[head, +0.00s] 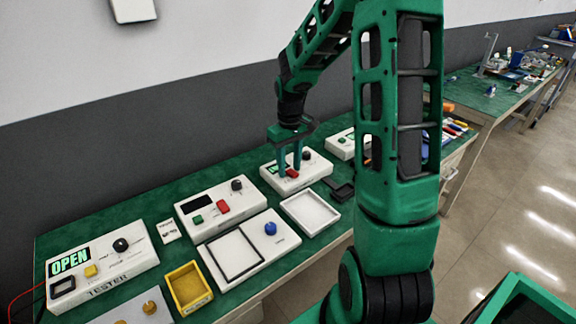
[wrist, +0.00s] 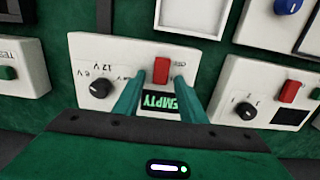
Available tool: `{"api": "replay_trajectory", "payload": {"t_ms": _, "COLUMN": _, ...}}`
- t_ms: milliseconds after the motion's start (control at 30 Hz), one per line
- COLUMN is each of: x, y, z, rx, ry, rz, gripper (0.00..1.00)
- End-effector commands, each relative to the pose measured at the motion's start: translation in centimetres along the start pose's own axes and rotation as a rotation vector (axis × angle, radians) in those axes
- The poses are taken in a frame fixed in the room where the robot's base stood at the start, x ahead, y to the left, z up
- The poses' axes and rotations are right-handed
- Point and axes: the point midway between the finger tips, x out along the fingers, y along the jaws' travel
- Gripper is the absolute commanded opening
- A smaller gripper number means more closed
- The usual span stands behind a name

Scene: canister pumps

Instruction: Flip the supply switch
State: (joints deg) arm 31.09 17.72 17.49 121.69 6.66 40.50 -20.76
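The supply is a white box (head: 313,170) with a small display, a black knob (head: 306,154) and a red switch (head: 293,174). In the wrist view the box (wrist: 205,55) appears upside down; its display (wrist: 160,101) reads EMPTY and its knob (wrist: 101,88) has markings that look like 6V and 12V. The red switch (wrist: 161,71) shows between and just beyond my fingertips. My gripper (head: 290,169) is over this box, pointing down, with its two fingers apart and nothing held. Whether a finger touches the switch or box, I cannot tell.
Left on the green bench are a white box with red and green buttons (head: 222,207), a yellow bin (head: 188,289) and a TESTER box (head: 102,266) reading OPEN. A white tray (head: 310,212) lies in front. Another white box (head: 341,144) stands to the right.

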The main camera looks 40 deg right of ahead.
Motion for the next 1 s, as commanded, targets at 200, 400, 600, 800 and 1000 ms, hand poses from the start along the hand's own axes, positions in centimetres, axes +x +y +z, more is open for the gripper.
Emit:
{"api": "replay_trajectory", "payload": {"t_ms": 200, "x": 0.04, "y": 0.0, "z": -0.01, "rx": 0.0, "ry": 0.0, "rz": 0.0, "gripper": 0.38}}
{"api": "replay_trajectory", "payload": {"t_ms": 400, "x": 0.02, "y": 0.0, "z": -0.02, "rx": 0.0, "ry": 0.001, "rz": 0.0, "gripper": 0.0}}
{"api": "replay_trajectory", "payload": {"t_ms": 600, "x": -0.03, "y": 0.05, "z": 0.07, "rx": 0.0, "ry": 0.017, "rz": 0.002, "gripper": 0.0}}
{"api": "replay_trajectory", "payload": {"t_ms": 800, "x": -0.14, "y": 0.05, "z": 0.55, "rx": 0.0, "ry": 0.132, "rz": 0.002, "gripper": 0.0}}
{"api": "replay_trajectory", "payload": {"t_ms": 1000, "x": -0.2, "y": 0.03, "z": 0.88, "rx": 0.0, "ry": 0.249, "rz": 0.001, "gripper": 0.0}}
